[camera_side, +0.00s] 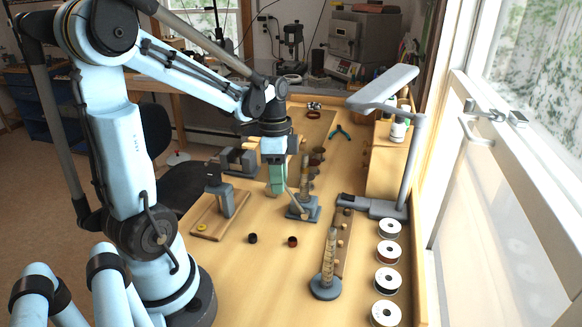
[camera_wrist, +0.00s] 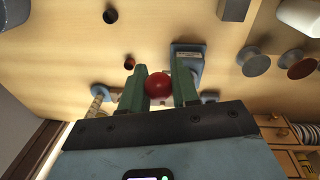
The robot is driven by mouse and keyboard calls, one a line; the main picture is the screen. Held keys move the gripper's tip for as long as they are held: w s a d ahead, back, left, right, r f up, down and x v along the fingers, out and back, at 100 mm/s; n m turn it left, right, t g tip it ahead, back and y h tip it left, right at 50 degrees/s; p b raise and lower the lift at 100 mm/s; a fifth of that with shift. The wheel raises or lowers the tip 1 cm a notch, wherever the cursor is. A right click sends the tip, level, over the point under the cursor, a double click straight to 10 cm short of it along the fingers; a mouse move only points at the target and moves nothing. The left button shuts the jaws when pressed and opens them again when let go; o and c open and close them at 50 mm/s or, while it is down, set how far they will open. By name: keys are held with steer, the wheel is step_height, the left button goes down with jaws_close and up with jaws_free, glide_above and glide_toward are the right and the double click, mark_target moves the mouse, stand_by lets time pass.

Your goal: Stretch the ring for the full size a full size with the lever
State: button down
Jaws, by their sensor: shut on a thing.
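The ring stretcher (camera_side: 303,209) stands on the bench on a blue-grey square base, with a stepped tan post rising from it. Its lever ends in a red ball knob (camera_wrist: 159,86), which sits between the green fingers of my gripper (camera_wrist: 160,80) in the wrist view. In the side view my gripper (camera_side: 277,188) points down just left of the post, shut on the knob; the fingers hide the knob there. Part of the stretcher's base shows beyond the fingers in the wrist view (camera_wrist: 187,52). I cannot make out a ring on the post.
A ring mandrel (camera_side: 328,262) on a round base stands at the front. Two small dark cups (camera_side: 253,238) (camera_side: 292,241) stand left of it. A wooden board with a grey press (camera_side: 225,200) is to the left. Several spools (camera_side: 387,281) and a lamp (camera_side: 390,135) line the right.

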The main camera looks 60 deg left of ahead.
steer(key=shift+t+h, duration=0.8)
steer(key=shift+t, duration=0.1)
steer(key=s+a+f, duration=0.2)
steer(key=f, duration=0.1)
steer(key=a+f, duration=0.1)
steer(key=shift+s+f, duration=0.35)
steer(key=shift+s, duration=0.05)
steer(key=shift+s+a+f, duration=0.15)
steer(key=shift+f, duration=0.45)
steer(key=shift+s+a+f, duration=0.1)
steer(key=shift+a+f, duration=0.05)
steer(key=shift+f, duration=0.45)
steer(key=shift+w, duration=0.1)
steer(key=c, duration=1.2)
jaws_free()
steer(key=shift+o, duration=1.2)
